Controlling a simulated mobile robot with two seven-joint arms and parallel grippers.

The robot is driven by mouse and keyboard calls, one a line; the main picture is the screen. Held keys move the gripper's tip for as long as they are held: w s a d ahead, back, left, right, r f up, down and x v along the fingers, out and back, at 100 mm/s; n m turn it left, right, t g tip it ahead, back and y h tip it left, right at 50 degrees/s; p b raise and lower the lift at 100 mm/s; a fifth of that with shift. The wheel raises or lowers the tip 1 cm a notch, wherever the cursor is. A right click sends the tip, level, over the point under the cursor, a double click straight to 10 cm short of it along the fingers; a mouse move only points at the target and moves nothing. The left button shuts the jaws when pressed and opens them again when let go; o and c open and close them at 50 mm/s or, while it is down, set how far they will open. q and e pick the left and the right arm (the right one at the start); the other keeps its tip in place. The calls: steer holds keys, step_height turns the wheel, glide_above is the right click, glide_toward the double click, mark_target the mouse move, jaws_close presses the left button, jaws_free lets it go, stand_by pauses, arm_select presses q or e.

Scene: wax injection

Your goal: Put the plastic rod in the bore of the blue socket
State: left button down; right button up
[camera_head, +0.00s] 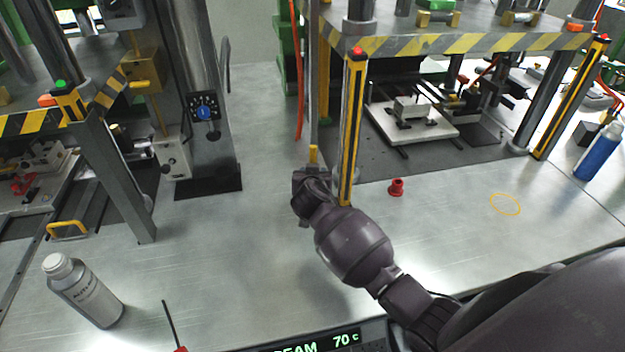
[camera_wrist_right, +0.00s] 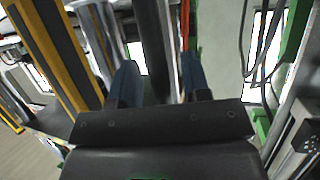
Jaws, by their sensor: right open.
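My right gripper (camera_head: 308,182) is over the middle of the metal table, beside the base of a yellow-and-black post (camera_head: 352,125). In the right wrist view its two blue-grey fingers (camera_wrist_right: 158,72) stand apart, and it is open. A dark upright bar (camera_wrist_right: 150,40) shows between the fingers there; I cannot tell whether it is close or far behind. A small yellow tip (camera_head: 313,155) shows just above the gripper in the head view. I cannot make out the plastic rod or the blue socket for certain. My left gripper is not in view.
A small red piece (camera_head: 397,187) stands on the table, right of the post. A grey bottle (camera_head: 85,290) stands front left, a blue bottle (camera_head: 598,152) far right. A thin dark rod (camera_head: 170,325) with a red end lies in front. Presses stand behind. The middle right is mostly clear.

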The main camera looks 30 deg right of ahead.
steer(key=v, duration=1.2)
steer(key=shift+b, duration=0.3)
